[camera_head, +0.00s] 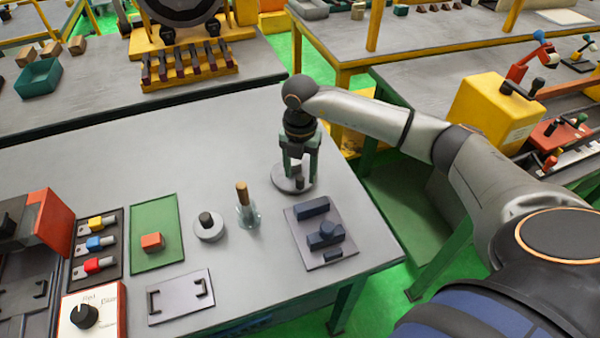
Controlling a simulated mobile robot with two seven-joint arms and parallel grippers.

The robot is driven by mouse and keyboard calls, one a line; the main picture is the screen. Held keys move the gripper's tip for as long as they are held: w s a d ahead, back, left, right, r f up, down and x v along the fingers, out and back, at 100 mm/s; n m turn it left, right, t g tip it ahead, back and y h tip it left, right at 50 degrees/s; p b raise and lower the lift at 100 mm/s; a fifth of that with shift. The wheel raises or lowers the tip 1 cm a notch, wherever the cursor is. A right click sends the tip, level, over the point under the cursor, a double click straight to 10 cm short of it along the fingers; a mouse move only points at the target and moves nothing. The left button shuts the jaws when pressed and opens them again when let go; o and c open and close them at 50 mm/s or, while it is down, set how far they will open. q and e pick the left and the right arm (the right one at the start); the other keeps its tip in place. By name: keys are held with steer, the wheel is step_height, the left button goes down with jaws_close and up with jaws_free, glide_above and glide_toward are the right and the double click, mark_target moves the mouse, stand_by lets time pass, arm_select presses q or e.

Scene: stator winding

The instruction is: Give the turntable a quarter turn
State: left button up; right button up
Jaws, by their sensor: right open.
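The turntable appears to be the round grey disc (282,184) near the right edge of the grey table. A small dark peg or knob (300,182) stands on it. My right gripper (299,171) points down over the disc, its two green fingers apart with the peg between or just in front of them. Whether the fingers touch the peg or the disc I cannot tell. The fingers and wrist hide the far part of the disc. My left gripper is not in view.
Just left stands a clear jar with a brown-handled tool (243,195), then a grey ring with a dark knob (208,222). A grey plate with dark blue blocks (336,257) lies in front. A green mat (141,245) lies farther left. The table behind the jar is clear.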

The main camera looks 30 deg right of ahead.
steer(key=shift+f, duration=0.85)
steer(key=shift+c, duration=0.2)
jaws_close()
